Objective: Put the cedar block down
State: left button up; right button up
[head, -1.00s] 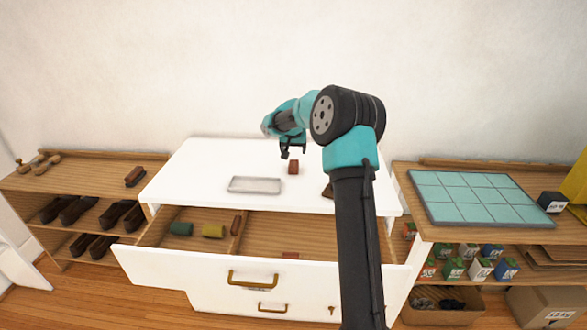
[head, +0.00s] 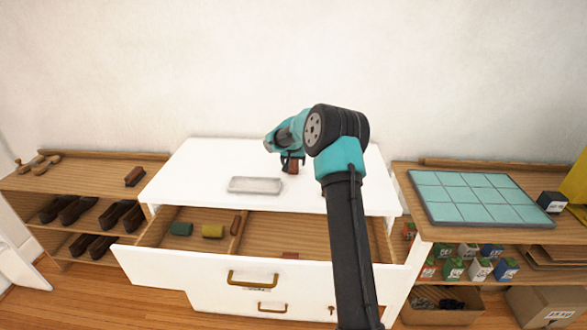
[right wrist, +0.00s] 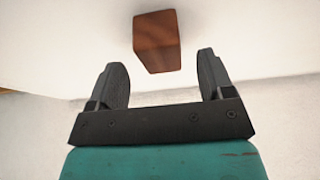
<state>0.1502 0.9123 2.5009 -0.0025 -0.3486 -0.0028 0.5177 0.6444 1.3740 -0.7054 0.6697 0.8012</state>
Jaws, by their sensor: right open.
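The cedar block looks to be the small reddish-brown block (head: 293,169) on the white dresser top, partly covered by my right gripper (head: 290,162) in the head view. In the right wrist view the block (right wrist: 157,42) shows just ahead of the open fingers (right wrist: 160,63), with a gap on each side. The fingers are not closed on it. A shallow grey tray (head: 256,186) lies on the dresser top, left of and nearer than the block. My left gripper is not in view.
The dresser's top drawer (head: 190,272) is open, holding a green roll (head: 181,229), a yellow roll (head: 213,231) and small brown pieces. A shelf with shoes (head: 75,170) stands left. A shelf with a teal tiled board (head: 480,198) stands right. The dresser's left top is clear.

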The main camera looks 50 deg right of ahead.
aim_at(294, 164)
jog(key=shift+x, duration=1.85)
jog(key=shift+c, duration=0.4)
jog(key=c, duration=0.9)
